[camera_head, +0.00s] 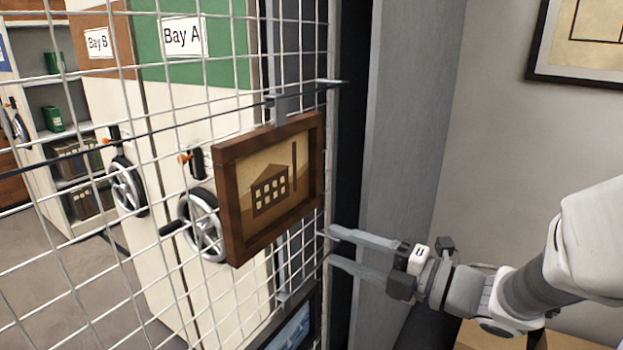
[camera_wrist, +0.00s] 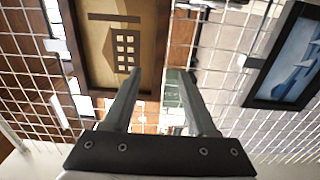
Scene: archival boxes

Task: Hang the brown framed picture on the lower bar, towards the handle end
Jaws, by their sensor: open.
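The brown framed picture (camera_head: 268,190) shows a building on a tan ground. It hangs on the near side of a wire mesh screen (camera_head: 60,285), near the screen's right edge, by a grey hanger at a dark bar (camera_head: 200,112). My gripper (camera_head: 333,245) is open and empty, just right of the picture's lower right corner and apart from it. In the wrist view the brown picture (camera_wrist: 118,40) lies up and left of my open fingers (camera_wrist: 160,74). I cannot tell which bar is the lower one, and no screen handle is clearly visible.
A black-framed blue picture (camera_head: 292,335) hangs below the brown one and shows at right in the wrist view (camera_wrist: 288,62). Behind the mesh stand shelving bays with handwheels (camera_head: 203,225). A grey post (camera_head: 400,150) stands right of the screen, and another framed picture (camera_head: 580,40) hangs on the wall.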

